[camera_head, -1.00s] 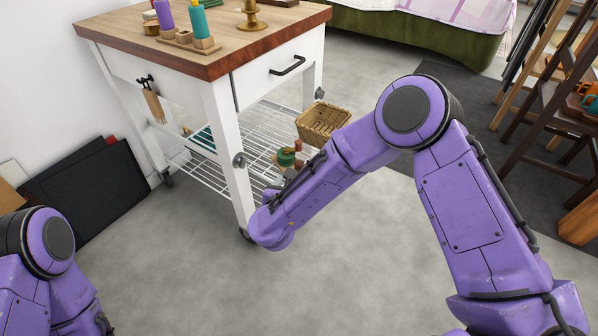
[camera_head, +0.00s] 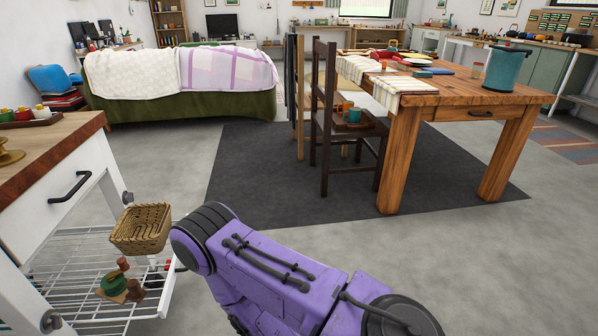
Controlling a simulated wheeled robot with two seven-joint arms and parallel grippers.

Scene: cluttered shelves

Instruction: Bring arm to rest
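My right arm (camera_head: 275,275) crosses the lower middle of the head view as purple links with dark joint caps. Its upper end is beside the wicker basket (camera_head: 141,228) in the picture; I cannot tell whether they touch. No fingers of my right gripper show. My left arm and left gripper are out of view.
A white cart (camera_head: 45,220) with a wooden top and wire shelf (camera_head: 75,270) stands at left, with the basket and small items on the shelf. A wooden table (camera_head: 450,95) and dark chair (camera_head: 345,130) stand beyond on a dark rug (camera_head: 260,180).

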